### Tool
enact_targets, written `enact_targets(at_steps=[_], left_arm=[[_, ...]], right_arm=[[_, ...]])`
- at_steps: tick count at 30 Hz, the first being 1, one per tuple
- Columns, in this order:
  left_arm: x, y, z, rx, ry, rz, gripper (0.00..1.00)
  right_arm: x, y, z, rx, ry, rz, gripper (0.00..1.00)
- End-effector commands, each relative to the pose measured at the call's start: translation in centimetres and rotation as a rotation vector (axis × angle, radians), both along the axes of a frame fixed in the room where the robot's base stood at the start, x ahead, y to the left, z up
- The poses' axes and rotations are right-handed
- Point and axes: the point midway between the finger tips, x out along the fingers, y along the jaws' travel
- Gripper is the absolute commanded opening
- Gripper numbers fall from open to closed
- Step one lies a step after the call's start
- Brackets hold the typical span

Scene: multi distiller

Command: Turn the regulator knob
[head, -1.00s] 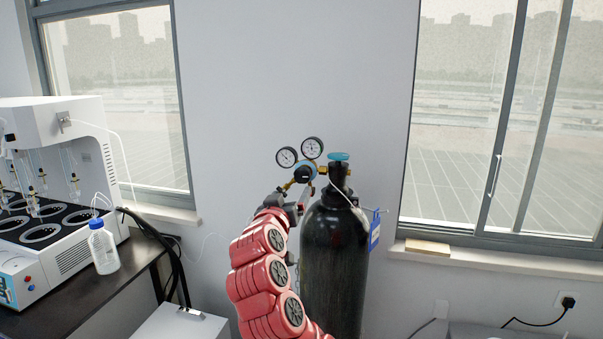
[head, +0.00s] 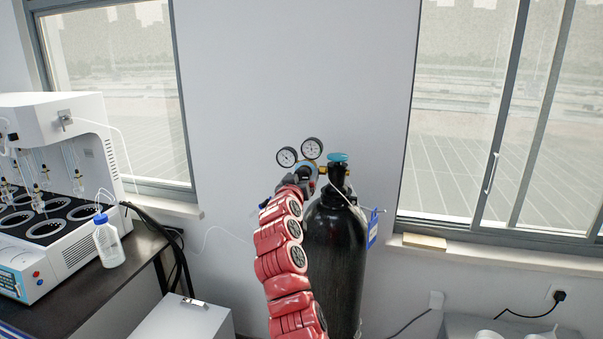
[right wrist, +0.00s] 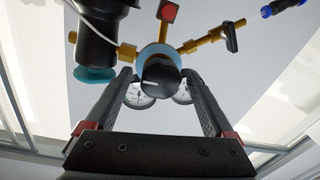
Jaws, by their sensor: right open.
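The regulator knob (right wrist: 160,74) is a black round knob on the blue-ringed regulator body (right wrist: 160,51) in the right wrist view. My right gripper (right wrist: 159,80) is open, with one finger on each side of the knob and visible gaps beside it. In the head view, my right gripper (head: 302,180) is at the front of the regulator and largely covers the knob. Two round pressure gauges (head: 312,148) stand above the regulator. The regulator is fixed to the dark gas cylinder (head: 336,255), which has a blue valve cap (head: 338,157). My left gripper is not in view.
The cylinder stands close to the right of my right arm. A white distiller (head: 60,150) and a blue-capped bottle (head: 108,245) stand on a dark bench at the left. A white box (head: 182,322) is low at the front left.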

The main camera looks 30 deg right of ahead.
Motion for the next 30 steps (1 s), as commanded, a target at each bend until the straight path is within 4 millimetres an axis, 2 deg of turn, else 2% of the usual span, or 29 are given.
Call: enact_targets(at_steps=[13, 27, 30], left_arm=[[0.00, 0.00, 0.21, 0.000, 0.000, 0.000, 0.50], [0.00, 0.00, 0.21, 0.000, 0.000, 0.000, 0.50], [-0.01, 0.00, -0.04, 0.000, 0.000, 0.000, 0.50]], right_arm=[[0.43, -0.28, 0.09, -0.002, -0.002, 0.004, 0.86], [0.43, -0.28, 0.06, -0.002, -0.002, 0.004, 0.03], [0.43, -0.28, -0.06, 0.000, -0.004, 0.003, 0.03]])
